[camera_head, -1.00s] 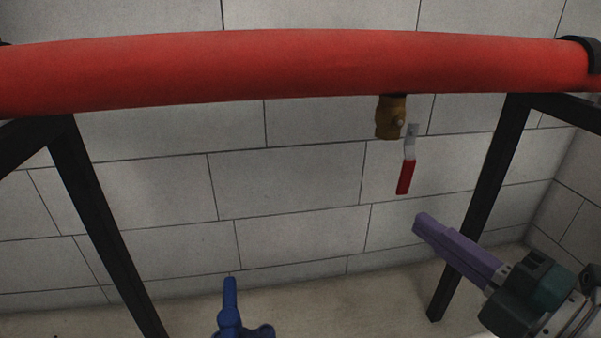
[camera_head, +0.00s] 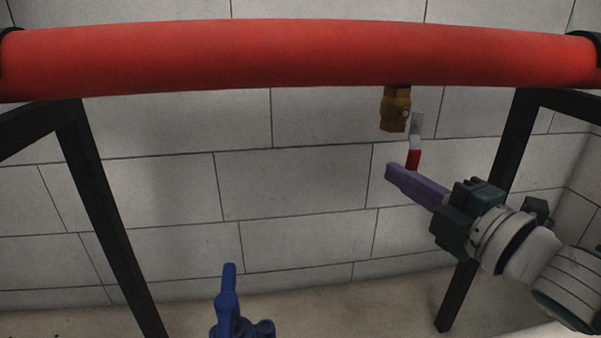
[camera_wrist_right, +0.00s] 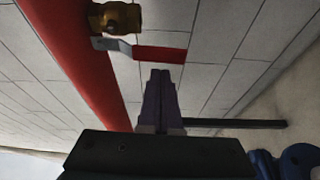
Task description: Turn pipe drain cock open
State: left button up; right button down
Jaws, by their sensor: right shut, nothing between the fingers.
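The brass drain cock (camera_head: 396,110) hangs under the red pipe (camera_head: 300,55) in the head view. Its lever has a grey metal neck and a red handle (camera_head: 414,158) hanging down. My right gripper (camera_head: 392,172), with purple fingers, is shut and empty. In the head view it overlaps the lower part of the handle. In the right wrist view the fingertips (camera_wrist_right: 161,73) lie close beside the red handle (camera_wrist_right: 160,54), with the brass body (camera_wrist_right: 115,18) beyond; I cannot tell whether they touch. My left gripper is not in view.
Black support legs (camera_head: 95,200) stand at the left and at the right (camera_head: 485,220) near my right arm. A blue fitting (camera_head: 229,305) stands low in front. A grey block wall is behind; the space between the legs is mostly clear.

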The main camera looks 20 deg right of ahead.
jog(key=shift+d, duration=0.35)
jog(key=shift+s, duration=0.1)
jog(key=shift+s+d+f+n+p, duration=0.1)
jog(key=shift+d+n+p, duration=0.2)
jog(key=shift+d+n, duration=0.15)
